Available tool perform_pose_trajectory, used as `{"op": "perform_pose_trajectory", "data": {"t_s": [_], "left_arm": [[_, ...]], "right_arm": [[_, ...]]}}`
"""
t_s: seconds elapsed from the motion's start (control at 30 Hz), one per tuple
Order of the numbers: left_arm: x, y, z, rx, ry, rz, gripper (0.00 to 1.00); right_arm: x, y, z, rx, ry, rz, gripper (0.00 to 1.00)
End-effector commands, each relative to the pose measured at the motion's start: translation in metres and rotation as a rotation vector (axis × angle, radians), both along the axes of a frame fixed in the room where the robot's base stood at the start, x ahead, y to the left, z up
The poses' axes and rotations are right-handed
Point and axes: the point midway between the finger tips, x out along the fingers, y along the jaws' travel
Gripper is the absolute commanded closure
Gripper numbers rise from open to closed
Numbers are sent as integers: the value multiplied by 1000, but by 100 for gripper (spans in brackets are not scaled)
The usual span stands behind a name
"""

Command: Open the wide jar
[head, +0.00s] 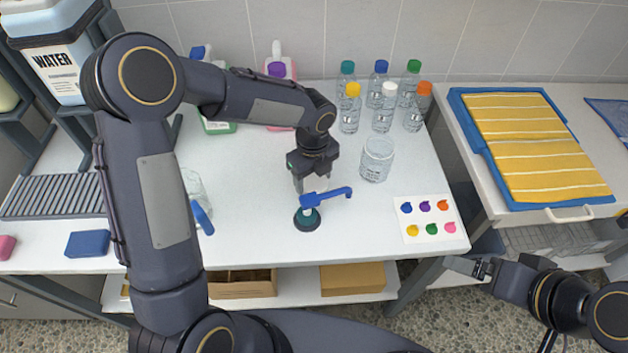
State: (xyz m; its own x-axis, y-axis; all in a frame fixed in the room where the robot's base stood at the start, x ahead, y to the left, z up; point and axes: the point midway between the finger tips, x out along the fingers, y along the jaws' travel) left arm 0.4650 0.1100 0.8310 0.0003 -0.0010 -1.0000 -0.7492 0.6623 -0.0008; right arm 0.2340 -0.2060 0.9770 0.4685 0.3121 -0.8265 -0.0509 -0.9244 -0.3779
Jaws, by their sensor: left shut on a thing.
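The wide jar (377,160) is a clear, ridged jar standing upright on the white table, right of my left gripper. No lid shows on its top. My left gripper (312,186) points down near the middle of the table, apart from the jar. It is shut on a pale, flat thing that looks like a lid (320,188), partly hidden by the fingers. My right gripper (470,267) is low at the right, beyond the table's front edge, apart from the jar; its jaws are too small to read.
A blue-handled tool (325,197) on a dark teal round base (307,220) stands just in front of my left gripper. Several capped bottles (383,108) stand behind the jar. A paint card (428,219) lies at front right.

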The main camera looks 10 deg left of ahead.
Motion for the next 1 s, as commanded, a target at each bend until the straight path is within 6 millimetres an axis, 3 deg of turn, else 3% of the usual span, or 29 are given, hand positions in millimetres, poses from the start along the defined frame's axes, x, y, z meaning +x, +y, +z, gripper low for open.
{"op": "perform_pose_trajectory", "data": {"t_s": [0.1, 0.47, 0.5, 0.63, 1.0], "left_arm": [[0, 0, -16, 1, 2, -2, 65], [0, 0, -21, 1, 1, -1, 65], [0, 0, -21, 0, 0, -1, 35], [0, 0, -20, 1, 1, -1, 18], [0, 0, -14, 0, -1, -1, 16]], "right_arm": [[0, 0, -1, 0, 0, 0, 10], [0, 0, -4, 0, 0, 0, 10], [0, 0, -3, 0, 0, 0, 10], [0, 0, -3, 0, 0, 0, 10], [0, 0, 2, 0, 0, 0, 10]]}}
